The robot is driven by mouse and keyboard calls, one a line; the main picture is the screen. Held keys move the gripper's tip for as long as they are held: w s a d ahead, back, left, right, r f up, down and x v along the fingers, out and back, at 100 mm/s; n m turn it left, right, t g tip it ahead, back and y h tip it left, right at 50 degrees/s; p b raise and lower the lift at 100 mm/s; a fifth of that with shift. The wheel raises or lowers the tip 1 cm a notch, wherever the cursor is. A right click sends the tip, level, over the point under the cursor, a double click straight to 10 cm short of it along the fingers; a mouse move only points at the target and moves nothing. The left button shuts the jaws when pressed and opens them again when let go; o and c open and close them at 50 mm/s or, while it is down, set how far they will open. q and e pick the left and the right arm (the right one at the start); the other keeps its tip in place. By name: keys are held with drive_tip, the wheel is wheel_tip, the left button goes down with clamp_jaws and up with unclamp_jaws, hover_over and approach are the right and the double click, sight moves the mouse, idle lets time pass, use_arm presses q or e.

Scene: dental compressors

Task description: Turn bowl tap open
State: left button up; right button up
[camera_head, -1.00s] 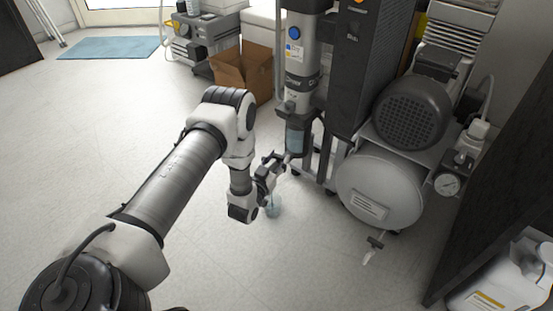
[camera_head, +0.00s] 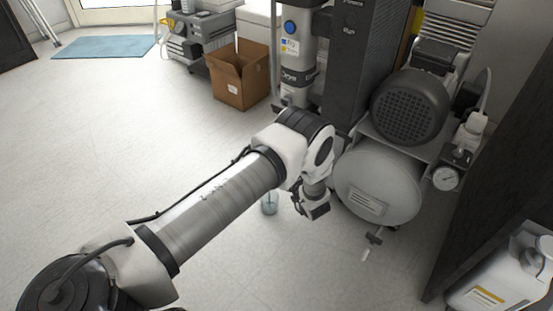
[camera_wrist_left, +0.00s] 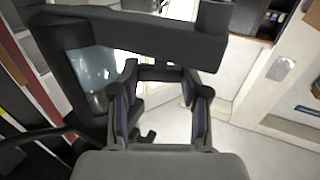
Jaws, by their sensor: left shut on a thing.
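The bowl of the filter unit shows in the left wrist view as a pale clear window (camera_wrist_left: 92,68) in a dark guard. In the head view my arm hides it. My left gripper (camera_wrist_left: 160,76) shows in the left wrist view, with a finger on each side of a short dark piece, apparently the bowl tap (camera_wrist_left: 160,72). The fingers are shut on it, close beside the guard. How far the tap is turned cannot be told. In the head view the fingers are hidden behind my wrist. My right gripper is not in view.
The compressor tank (camera_head: 378,190) and motor (camera_head: 410,108) stand close on the right. A cardboard box (camera_head: 240,78) is behind. The floor at left is free.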

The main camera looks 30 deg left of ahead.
use_arm(q)
drive_tip(key=n+g+b, duration=0.1)
drive_tip(key=n+g+y+b, duration=0.1)
drive_tip(key=g, duration=0.1)
drive_tip(key=n+g+b, duration=0.1)
drive_tip(key=shift+w+f+g+y, duration=0.2)
drive_tip(key=shift+w+g+y, duration=0.1)
drive_tip(key=shift+y, duration=0.1)
drive_tip(key=shift+r+n+g+b, duration=0.2)
drive_tip(key=shift+n+g+b, duration=0.65)
drive_tip(key=shift+g, duration=0.45)
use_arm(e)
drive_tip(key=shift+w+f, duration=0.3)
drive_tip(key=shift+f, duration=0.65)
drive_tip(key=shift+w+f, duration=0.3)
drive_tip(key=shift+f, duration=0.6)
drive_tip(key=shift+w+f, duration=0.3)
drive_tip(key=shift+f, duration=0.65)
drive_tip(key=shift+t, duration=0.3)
use_arm(q)
drive_tip(key=o, duration=1.1)
drive_tip(key=shift+o, duration=0.2)
drive_tip(key=shift+d, duration=0.1)
drive_tip(key=d, duration=1.1)
drive_tip(key=shift+s+d, duration=0.35)
drive_tip(key=shift+d, duration=0.05)
